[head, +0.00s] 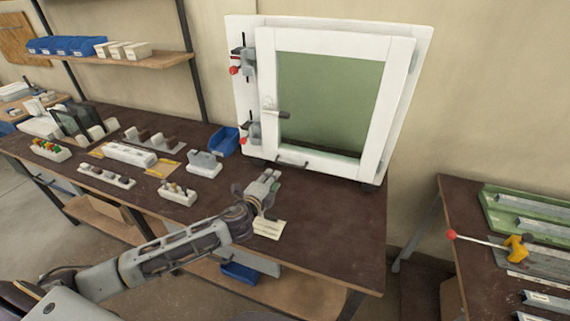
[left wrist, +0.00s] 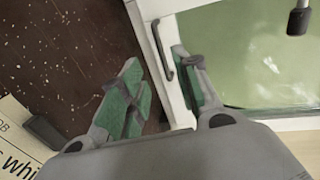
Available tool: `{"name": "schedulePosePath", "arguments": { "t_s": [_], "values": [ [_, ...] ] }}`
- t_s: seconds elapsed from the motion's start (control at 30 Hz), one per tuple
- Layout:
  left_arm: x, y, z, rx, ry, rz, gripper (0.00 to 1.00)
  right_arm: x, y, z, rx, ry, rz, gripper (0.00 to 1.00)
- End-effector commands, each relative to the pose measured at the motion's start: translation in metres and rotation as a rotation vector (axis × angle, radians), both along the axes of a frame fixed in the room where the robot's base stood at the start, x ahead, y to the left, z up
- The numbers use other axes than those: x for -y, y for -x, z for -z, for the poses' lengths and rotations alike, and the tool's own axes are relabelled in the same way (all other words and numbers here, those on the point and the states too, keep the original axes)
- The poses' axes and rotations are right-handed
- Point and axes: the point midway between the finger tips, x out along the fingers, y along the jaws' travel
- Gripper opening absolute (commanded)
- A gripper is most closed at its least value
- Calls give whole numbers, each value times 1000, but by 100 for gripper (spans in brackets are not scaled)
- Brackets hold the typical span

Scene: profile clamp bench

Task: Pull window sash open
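The white window sash (head: 396,90) with a green pane (head: 322,95) sits in its white frame (head: 424,60) at the back of the bench. I cannot tell whether it is fully closed. A lever handle (head: 278,113) on its left side points right, roughly level. A small dark pull handle (head: 292,161) is on the bottom rail; it also shows in the left wrist view (left wrist: 163,50). My left gripper (head: 270,175) is open and empty, just in front of and below this pull. In the left wrist view the pull lies just beyond the fingertips, nearer the right finger. My right gripper is out of view.
Clamps with red knobs (head: 236,70) are on the frame's left side. A blue bin (head: 224,141) and white blocks stand to the left. The bench right of my gripper is clear. Another table (head: 470,225) is at right.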

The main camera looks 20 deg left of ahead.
Motion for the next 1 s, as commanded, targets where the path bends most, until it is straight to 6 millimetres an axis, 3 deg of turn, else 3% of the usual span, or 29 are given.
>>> {"name": "schedulePosePath", "arguments": {
  "t_s": [0.37, 1.0],
  "values": [
    [0, -12, 2, 1, 1, -2, 32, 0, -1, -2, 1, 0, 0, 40],
    [2, -67, 13, 0, 2, -2, 32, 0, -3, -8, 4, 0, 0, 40]
  ]
}}
